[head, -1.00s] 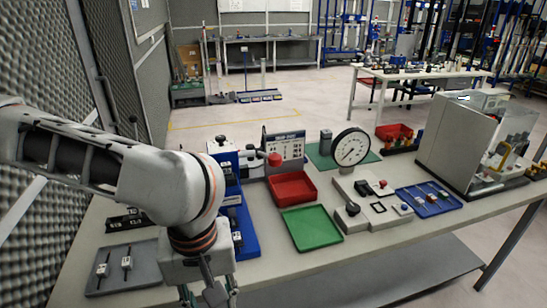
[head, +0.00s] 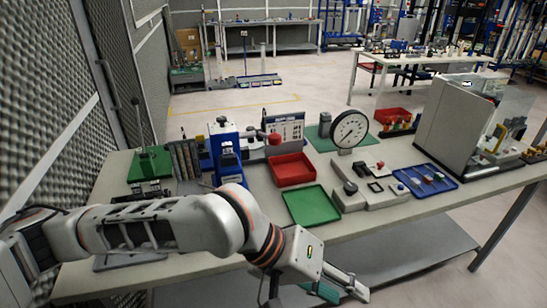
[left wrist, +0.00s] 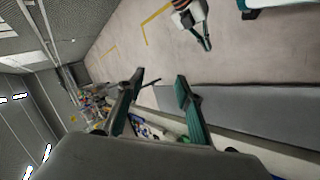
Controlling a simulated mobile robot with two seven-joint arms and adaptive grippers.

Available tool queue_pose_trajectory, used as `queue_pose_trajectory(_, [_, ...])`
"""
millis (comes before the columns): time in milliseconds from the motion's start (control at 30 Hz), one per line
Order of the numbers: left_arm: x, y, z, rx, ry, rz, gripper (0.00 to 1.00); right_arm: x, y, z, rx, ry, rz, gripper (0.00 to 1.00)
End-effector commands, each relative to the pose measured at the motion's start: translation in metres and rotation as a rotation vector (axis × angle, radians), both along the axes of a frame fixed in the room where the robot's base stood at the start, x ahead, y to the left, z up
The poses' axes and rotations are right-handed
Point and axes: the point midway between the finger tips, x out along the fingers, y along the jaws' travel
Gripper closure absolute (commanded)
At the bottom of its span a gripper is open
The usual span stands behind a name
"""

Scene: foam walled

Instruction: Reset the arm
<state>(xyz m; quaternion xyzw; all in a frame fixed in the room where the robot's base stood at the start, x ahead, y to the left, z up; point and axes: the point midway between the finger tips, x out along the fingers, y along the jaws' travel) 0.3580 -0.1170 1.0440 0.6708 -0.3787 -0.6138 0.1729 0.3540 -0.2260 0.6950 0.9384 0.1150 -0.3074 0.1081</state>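My left arm comes in from the left of the head view and reaches across the front of the workbench (head: 225,262). My left gripper (head: 318,288) is low in the middle of that view, at or in front of the bench's near edge. In the left wrist view its two teal fingers (left wrist: 160,80) are spread apart with nothing between them, so it is open and empty.
The bench holds a green tray (head: 312,206), a red bin (head: 292,170), a round dial gauge (head: 349,130), a blue tray (head: 424,180) and a clear-fronted machine (head: 460,125). A lower shelf (head: 410,260) runs under it.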

Motion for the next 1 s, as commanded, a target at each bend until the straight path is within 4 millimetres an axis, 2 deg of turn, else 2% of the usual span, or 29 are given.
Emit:
queue_pose_trajectory(100, [0.010, -0.024, 0.008, -0.148, -0.053, -0.001, 0.65, -0.001, 0.000, -0.001, 0.000, 0.002, 0.001, 1.00])
queue_pose_trajectory(233, [0.032, -0.037, 0.015, -0.286, -0.142, 0.033, 0.65, -0.002, 0.001, -0.001, 0.001, 0.004, 0.000, 1.00])
queue_pose_trajectory(367, [0.060, -0.037, 0.014, -0.383, -0.241, 0.099, 0.65, -0.003, 0.002, -0.001, 0.003, 0.005, 0.000, 1.00])
queue_pose_trajectory(467, [0.083, -0.028, 0.005, -0.428, -0.323, 0.168, 0.65, -0.003, 0.003, -0.001, 0.004, 0.005, -0.001, 1.00])
queue_pose_trajectory(667, [0.126, 0.013, -0.036, -0.420, -0.497, 0.324, 0.65, -0.003, 0.005, -0.001, 0.009, 0.005, -0.003, 1.00])
queue_pose_trajectory(800, [0.144, 0.058, -0.083, -0.335, -0.614, 0.426, 0.65, -0.003, 0.005, -0.001, 0.009, 0.005, -0.003, 1.00])
queue_pose_trajectory(900, [0.147, 0.096, -0.124, -0.236, -0.688, 0.483, 0.65, -0.003, 0.005, -0.001, 0.009, 0.005, -0.003, 1.00])
queue_pose_trajectory(1000, [0.141, 0.138, -0.169, -0.112, -0.755, 0.519, 0.65, -0.003, 0.005, -0.001, 0.009, 0.005, -0.003, 1.00])
